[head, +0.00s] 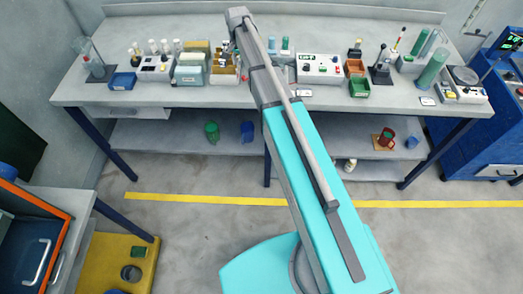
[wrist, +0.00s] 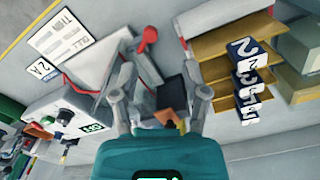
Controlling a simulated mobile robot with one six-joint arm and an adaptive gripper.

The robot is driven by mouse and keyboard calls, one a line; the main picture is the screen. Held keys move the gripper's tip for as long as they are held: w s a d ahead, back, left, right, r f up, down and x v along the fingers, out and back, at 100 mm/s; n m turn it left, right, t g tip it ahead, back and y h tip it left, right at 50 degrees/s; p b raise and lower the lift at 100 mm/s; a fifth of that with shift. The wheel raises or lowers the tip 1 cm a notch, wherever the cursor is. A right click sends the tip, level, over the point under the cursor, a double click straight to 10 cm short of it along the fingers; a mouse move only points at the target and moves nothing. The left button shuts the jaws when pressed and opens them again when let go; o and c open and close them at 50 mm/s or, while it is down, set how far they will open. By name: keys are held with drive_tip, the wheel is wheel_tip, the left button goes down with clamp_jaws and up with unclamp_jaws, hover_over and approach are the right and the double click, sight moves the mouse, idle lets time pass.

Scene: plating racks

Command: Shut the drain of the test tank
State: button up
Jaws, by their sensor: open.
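My gripper (wrist: 158,75) is open in the wrist view, with its two fingers apart and nothing clearly held between them. A red-knobbed part (wrist: 147,36) shows beyond the fingers, above the gap; I cannot tell whether it is a drain handle. A dark block (wrist: 172,93) and a small orange-brown piece (wrist: 168,117) show between the fingers, apparently behind them. In the head view my arm reaches over the bench and hides the gripper. I cannot pick out the test tank or its drain with certainty.
The grey bench (head: 210,98) holds white instrument boxes (head: 320,70), green and orange bins (head: 359,87), a blue bin (head: 122,81) and glassware. A wooden rack (wrist: 215,70) with numbered tags stands at the right in the wrist view.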

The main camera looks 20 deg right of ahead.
drive_tip(key=shift+r+p, duration=3.75)
drive_tip(key=shift+r, duration=0.3)
drive_tip(key=s+f+n+b, duration=0.3)
drive_tip(key=s+n, duration=0.1)
drive_tip(key=s, duration=0.8)
drive_tip(key=s+f+n+b, duration=0.3)
drive_tip(key=s, duration=0.9)
drive_tip(key=s+f+b, duration=0.2)
drive_tip(key=f+b, duration=1.1)
drive_tip(key=s+f+n+b, duration=0.1)
drive_tip(key=s+f+b, duration=0.1)
drive_tip(key=f+b, duration=1.1)
drive_tip(key=shift+d+f+b, duration=0.2)
drive_tip(key=shift+f+b, duration=0.1)
drive_tip(key=shift+w, duration=0.1)
wheel_tip(320, 180, up, 32)
drive_tip(key=m+p, duration=1)
drive_tip(key=p, duration=2.2)
hover_over(244, 78)
drive_tip(key=shift+w+r+m, duration=0.25)
drive_tip(key=shift+w+m, duration=0.05)
drive_tip(key=shift+w, duration=0.1)
